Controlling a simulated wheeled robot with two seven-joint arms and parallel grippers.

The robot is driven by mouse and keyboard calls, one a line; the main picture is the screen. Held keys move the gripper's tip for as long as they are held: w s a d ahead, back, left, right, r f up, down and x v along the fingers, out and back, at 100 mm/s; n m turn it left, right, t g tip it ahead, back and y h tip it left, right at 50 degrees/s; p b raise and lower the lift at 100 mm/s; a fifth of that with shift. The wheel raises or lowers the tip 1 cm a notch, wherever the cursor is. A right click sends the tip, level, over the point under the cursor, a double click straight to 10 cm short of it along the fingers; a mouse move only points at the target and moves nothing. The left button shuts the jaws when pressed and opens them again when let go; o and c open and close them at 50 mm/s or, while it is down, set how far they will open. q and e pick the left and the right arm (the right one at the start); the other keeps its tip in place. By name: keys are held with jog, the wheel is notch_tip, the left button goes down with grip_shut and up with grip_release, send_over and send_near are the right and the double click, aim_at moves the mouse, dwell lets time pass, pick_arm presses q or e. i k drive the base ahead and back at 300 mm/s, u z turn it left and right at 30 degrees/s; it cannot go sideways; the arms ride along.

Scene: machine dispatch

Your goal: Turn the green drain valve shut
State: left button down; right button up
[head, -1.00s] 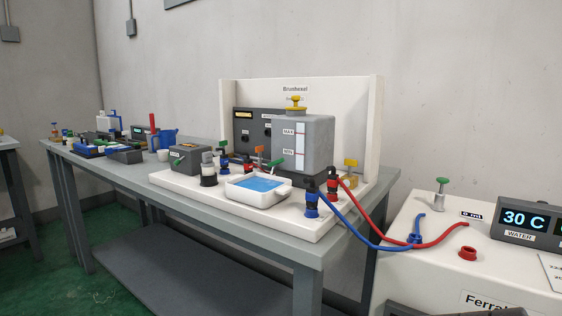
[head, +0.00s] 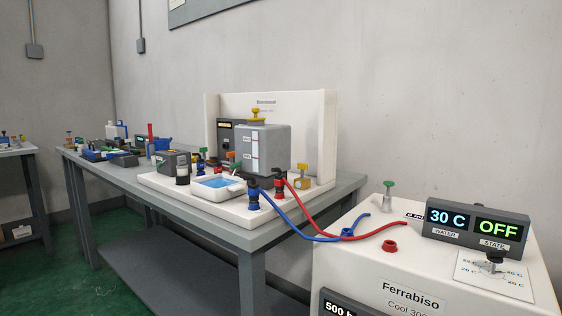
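A small green handle (head: 237,167) sits low at the front of the grey tank (head: 263,150), just above a white tray (head: 232,191) of blue liquid. Another green handle (head: 388,184) tops a metal stem on the white cooler (head: 340,224) at right. A third small green piece (head: 203,150) shows near the dark grey box left of the tank. No label tells which one is the drain valve, and they are too small to read open or shut. Neither of my grippers is in view.
The grey bench (head: 305,211) carries the white rig with a tall back panel (head: 312,130). Blue (head: 291,223) and red (head: 350,236) hoses run from it to the cooler. The cooler display (head: 478,223) reads 30 C and OFF. Green floor (head: 120,285) is clear at left.

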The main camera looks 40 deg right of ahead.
aim_at(237, 165)
jog(key=z, duration=0.35)
jog(key=i, duration=0.85)
